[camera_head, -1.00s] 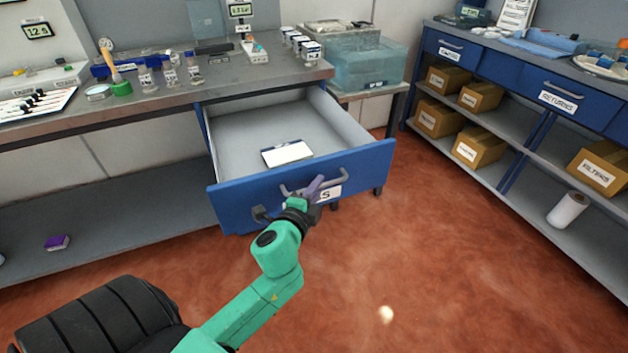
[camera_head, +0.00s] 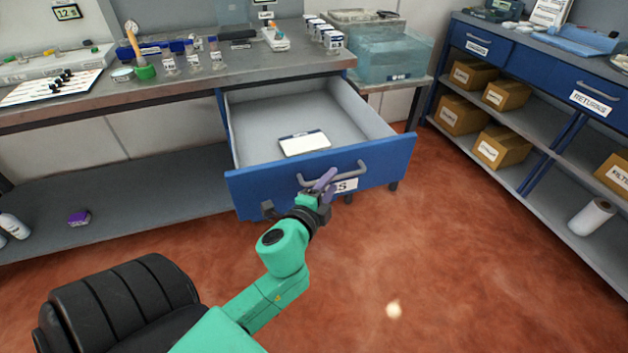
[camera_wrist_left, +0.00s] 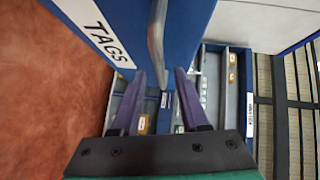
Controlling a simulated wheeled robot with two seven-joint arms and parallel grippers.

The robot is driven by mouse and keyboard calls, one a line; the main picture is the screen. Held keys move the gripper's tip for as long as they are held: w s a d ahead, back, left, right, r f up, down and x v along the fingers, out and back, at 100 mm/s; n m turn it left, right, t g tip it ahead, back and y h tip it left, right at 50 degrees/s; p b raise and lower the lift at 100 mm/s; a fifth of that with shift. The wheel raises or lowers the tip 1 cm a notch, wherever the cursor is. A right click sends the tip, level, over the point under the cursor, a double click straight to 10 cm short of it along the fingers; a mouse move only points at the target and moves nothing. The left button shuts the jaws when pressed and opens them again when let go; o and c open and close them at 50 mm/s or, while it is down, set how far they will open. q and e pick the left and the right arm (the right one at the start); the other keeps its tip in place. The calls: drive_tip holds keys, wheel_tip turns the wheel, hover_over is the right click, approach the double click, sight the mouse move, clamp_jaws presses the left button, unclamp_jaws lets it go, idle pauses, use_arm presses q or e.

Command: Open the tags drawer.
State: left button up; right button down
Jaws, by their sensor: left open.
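The tags drawer (camera_head: 250,192) is blue-fronted and stands pulled well out from under the left workbench. Its grey inside shows, with a white-topped flat item (camera_head: 304,144) lying in it. Its grey bar handle (camera_head: 345,175) is on the front, above a label partly hidden by my gripper. The label reads TAGS in the left wrist view (camera_wrist_left: 93,28). My left gripper (camera_head: 318,186) is open, with purple fingers, just in front of the handle and low to its left. In the left wrist view the handle (camera_wrist_left: 156,45) lies ahead, between the lines of the open fingers (camera_wrist_left: 160,88). My right gripper is not in view.
The workbench top (camera_head: 190,92) holds jars, a green-based tool and a tray. A translucent blue tank (camera_head: 395,58) stands right of the drawer. A blue-drawered shelf unit (camera_head: 530,75) with cardboard boxes is at the right. The red floor (camera_head: 450,240) between is clear.

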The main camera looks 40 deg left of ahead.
use_arm(q)
drive_tip(key=b+v, duration=0.1)
drive_tip(key=v, duration=1)
drive_tip(key=shift+s, duration=0.4)
drive_tip(key=s+d+f+n+g+h+p, duration=0.1)
drive_tip(key=s+d+f+n+g+p, duration=0.15)
drive_tip(key=f, duration=0.85)
drive_tip(key=s+d+f+n+g+h+p, duration=0.1)
drive_tip(key=s+f+n+g+p, duration=0.15)
drive_tip(key=f, duration=0.85)
drive_tip(key=s+d+f+n+g+h+p, duration=0.1)
drive_tip(key=s+d+f+n+g+p, duration=0.2)
drive_tip(key=f, duration=0.7)
drive_tip(key=s+a+f+n+g+p, duration=0.1)
drive_tip(key=s+a+f+n+g, duration=0.1)
drive_tip(key=s, duration=0.6)
drive_tip(key=s+a+f+n+g+p, duration=0.2)
drive_tip(key=s+a+f+g, duration=0.3)
drive_tip(key=s+f, duration=0.3)
drive_tip(key=shift+a+f, duration=0.4)
drive_tip(key=shift+f, duration=0.2)
